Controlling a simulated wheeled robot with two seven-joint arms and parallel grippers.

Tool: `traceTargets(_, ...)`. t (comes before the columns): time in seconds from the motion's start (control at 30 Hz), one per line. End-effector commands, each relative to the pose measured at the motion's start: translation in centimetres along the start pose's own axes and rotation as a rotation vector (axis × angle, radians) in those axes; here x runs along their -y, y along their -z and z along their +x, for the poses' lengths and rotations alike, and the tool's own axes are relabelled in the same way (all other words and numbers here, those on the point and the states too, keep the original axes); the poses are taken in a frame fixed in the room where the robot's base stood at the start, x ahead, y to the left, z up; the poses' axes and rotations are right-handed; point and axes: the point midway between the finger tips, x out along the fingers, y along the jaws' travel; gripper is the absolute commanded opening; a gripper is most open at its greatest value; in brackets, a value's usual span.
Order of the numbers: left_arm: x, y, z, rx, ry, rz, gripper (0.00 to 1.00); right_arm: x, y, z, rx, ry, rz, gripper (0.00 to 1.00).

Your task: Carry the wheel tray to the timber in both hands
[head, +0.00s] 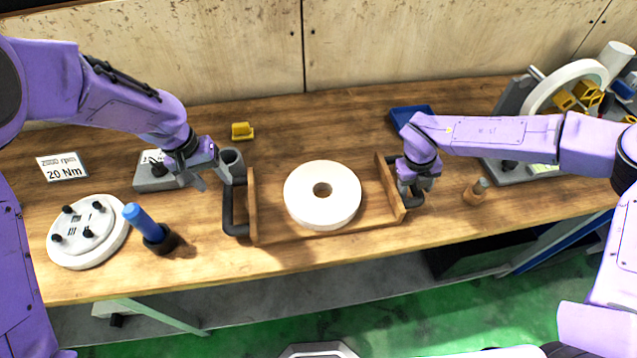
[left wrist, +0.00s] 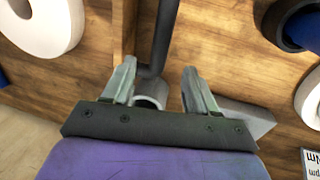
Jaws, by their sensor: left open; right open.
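The wooden wheel tray (head: 252,205) stands on the bench, with upright side walls and a dark handle at each end. A white grinding wheel (head: 340,200) lies flat in it. My left gripper (head: 203,186) is open beside the left handle (head: 229,210); in the left wrist view the handle (left wrist: 166,35) runs towards the gap between the fingertips (left wrist: 159,65), apart from both fingers. My right gripper (head: 412,196) is open at the right handle (head: 417,203); its arm partly hides that handle, and I cannot tell whether they touch. I cannot single out the timber.
A blue-handled tool (head: 140,218), a round white plate (head: 85,250) and a grey box (head: 150,183) are to the left.

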Motion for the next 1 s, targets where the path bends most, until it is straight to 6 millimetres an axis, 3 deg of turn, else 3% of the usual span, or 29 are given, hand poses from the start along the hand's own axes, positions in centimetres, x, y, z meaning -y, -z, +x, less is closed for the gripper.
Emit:
traceTargets(0.17,0.0,0.0,-3.3,-0.002,0.0,0.0,0.58,0.0,0.0,0.0,0.0,0.0,0.0,0.58)
traceTargets(0.37,0.0,-0.1,-4.3,0.001,0.0,0.0,0.58,0.0,-0.1,-0.9,0.002,0.0,0.0,0.58)
traceTargets(0.7,0.0,-0.1,-4.2,0.0,0.0,0.0,0.58,0.0,0.0,-9.1,0.005,0.001,0.0,0.58)
traceTargets(0.83,0.0,-0.1,-4.2,0.0,0.0,0.0,0.58,0.0,0.1,-11.1,0.003,0.001,-0.001,0.58)
traceTargets(1.0,0.0,-0.1,-4.2,0.0,0.001,0.0,0.58,0.0,0.1,-12.1,0.001,0.0,0.0,0.58)
